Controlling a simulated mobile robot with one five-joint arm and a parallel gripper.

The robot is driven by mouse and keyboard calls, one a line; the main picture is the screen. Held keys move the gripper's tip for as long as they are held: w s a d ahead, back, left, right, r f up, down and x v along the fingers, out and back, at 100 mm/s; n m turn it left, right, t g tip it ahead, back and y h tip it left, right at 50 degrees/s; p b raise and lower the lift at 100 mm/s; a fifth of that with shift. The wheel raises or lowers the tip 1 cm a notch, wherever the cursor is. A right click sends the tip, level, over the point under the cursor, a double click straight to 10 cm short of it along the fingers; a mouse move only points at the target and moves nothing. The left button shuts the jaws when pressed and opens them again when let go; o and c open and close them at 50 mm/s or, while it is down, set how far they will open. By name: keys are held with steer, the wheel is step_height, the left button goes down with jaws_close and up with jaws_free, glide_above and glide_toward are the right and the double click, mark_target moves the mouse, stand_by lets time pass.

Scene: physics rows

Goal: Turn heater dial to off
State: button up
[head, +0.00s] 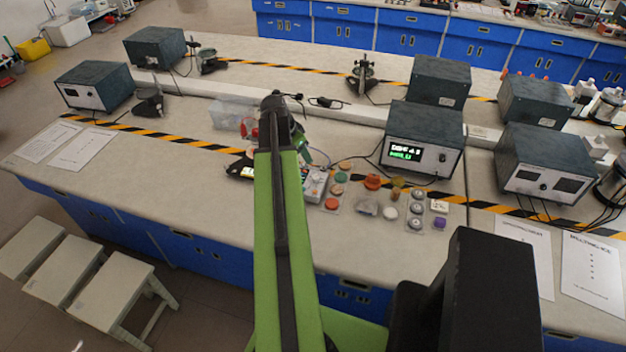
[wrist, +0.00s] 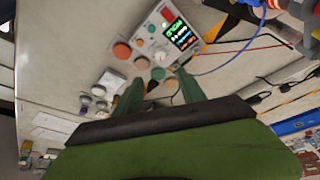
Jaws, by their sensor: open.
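A small light-grey control unit (wrist: 180,18) with a lit display (wrist: 181,36) lies in front of my gripper in the wrist view. A round white dial (wrist: 160,56) sits on its face beside the display; its pointer setting is too small to read. In the head view the unit (head: 314,186) shows just right of my green arm, partly hidden. My gripper (wrist: 159,77) is open and empty, its two green fingers spread below the dial in the picture and apart from it. In the head view my arm hides most of the gripper.
Orange and green discs (head: 331,203) lie right of the unit, with several small knobs and jars beyond. A large dark instrument box (head: 424,138) with a lit screen stands behind them. Cables run across the bench near the unit.

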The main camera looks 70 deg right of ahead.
mark_target(316, 177)
steer(key=b+x, duration=0.6)
steer(key=x, duration=0.1)
steer(key=b+x, duration=0.7)
steer(key=x, duration=0.1)
steer(key=shift+w+a+f, duration=0.2)
steer(key=shift+s+d+f, duration=0.1)
steer(key=shift+d+f, duration=0.05)
steer(key=shift+f, duration=0.05)
steer(key=shift+r, duration=0.1)
